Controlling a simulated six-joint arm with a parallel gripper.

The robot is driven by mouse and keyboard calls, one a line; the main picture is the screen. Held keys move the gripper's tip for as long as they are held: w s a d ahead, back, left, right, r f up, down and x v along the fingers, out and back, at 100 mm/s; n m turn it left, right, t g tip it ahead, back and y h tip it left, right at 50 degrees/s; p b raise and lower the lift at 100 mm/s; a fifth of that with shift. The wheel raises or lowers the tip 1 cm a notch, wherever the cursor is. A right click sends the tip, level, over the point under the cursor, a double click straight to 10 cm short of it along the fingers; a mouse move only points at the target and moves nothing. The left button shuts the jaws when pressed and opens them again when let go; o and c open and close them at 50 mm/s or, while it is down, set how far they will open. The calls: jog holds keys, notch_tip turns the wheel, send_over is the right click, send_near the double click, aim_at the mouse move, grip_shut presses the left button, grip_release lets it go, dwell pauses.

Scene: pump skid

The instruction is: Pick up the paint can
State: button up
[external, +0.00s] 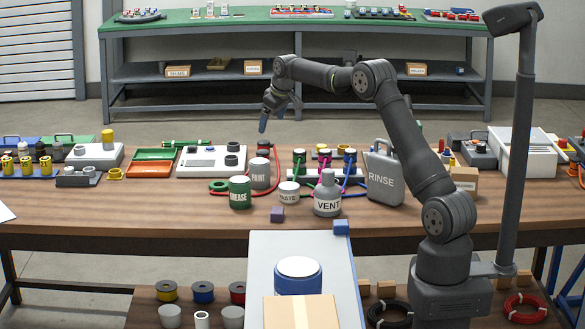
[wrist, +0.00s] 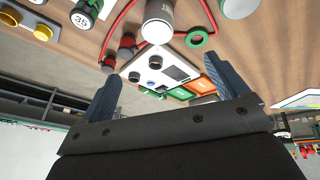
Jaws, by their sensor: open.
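The paint can (external: 260,174) is a grey cylinder with a "PAINT" label, standing upright on the wooden table left of centre. A grey cylinder that looks like it shows at the top of the wrist view (wrist: 158,22), its label not readable. My gripper (external: 277,110) is above and behind the can in the external view, apart from it. In the wrist view its two blue fingers (wrist: 166,85) are spread wide with nothing held between them.
A green grease can (external: 240,193), a paste can (external: 289,192), a vent bottle (external: 327,193) and a rinse jug (external: 384,178) stand nearby. A red hose runs beside the paint can. A white panel (external: 210,160) lies behind it, and a green ring (external: 218,186) lies left.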

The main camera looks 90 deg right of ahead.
aim_at(262, 163)
jog(key=w+d+f+m, duration=0.1)
jog(key=f, duration=0.4)
jog(key=w+d+f+m, duration=0.1)
jog(key=d+f, duration=0.1)
jog(key=f, duration=0.3)
jog(key=w+d+f+m, duration=0.1)
jog(key=d+f, duration=0.1)
jog(key=f, duration=0.4)
jog(key=shift+w+d+f+m, duration=0.1)
jog(key=shift+w+m, duration=0.1)
jog(key=shift+m, duration=0.2)
jog(key=shift+x, duration=2.85)
jog(key=shift+d, duration=0.15)
jog(key=c, duration=1.3)
jog(key=shift+c, duration=0.2)
jog(key=shift+r, duration=0.25)
